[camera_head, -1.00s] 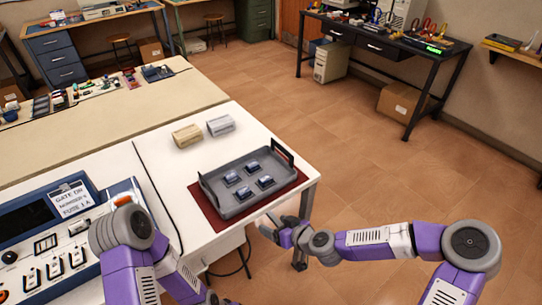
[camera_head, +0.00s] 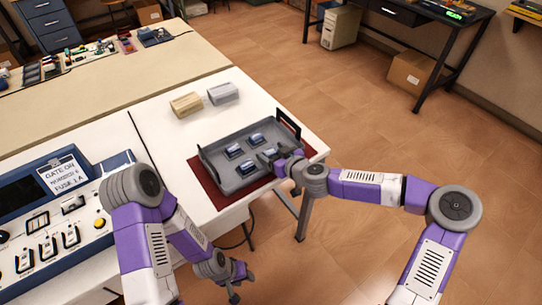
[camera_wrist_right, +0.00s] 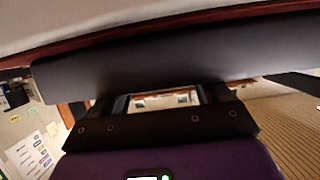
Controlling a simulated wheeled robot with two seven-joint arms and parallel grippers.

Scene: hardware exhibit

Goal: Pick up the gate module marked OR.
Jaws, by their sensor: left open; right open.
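A grey tray (camera_head: 209,171) stands on a dark red mat (camera_head: 210,189) on the white table. In it are several small blue-grey modules: a far one (camera_head: 257,139), a left one (camera_head: 234,151), a near one (camera_head: 247,167) and a right one (camera_head: 268,154), partly covered by my right gripper. Their markings are too small to read, so I cannot tell which is OR. My right gripper (camera_head: 275,157) is open at the tray's right side, close to the right module. In the right wrist view its fingers (camera_wrist_right: 165,98) are apart, below a grey tray wall (camera_wrist_right: 190,52). My left gripper (camera_head: 236,286) is open and empty, low beside the table.
A blue and white console (camera_head: 75,235) with a lettered card (camera_head: 61,176) is at the left. A tan block (camera_head: 186,105) and a grey block (camera_head: 223,93) lie behind the tray. Dark handles (camera_head: 287,124) rise at the tray's end.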

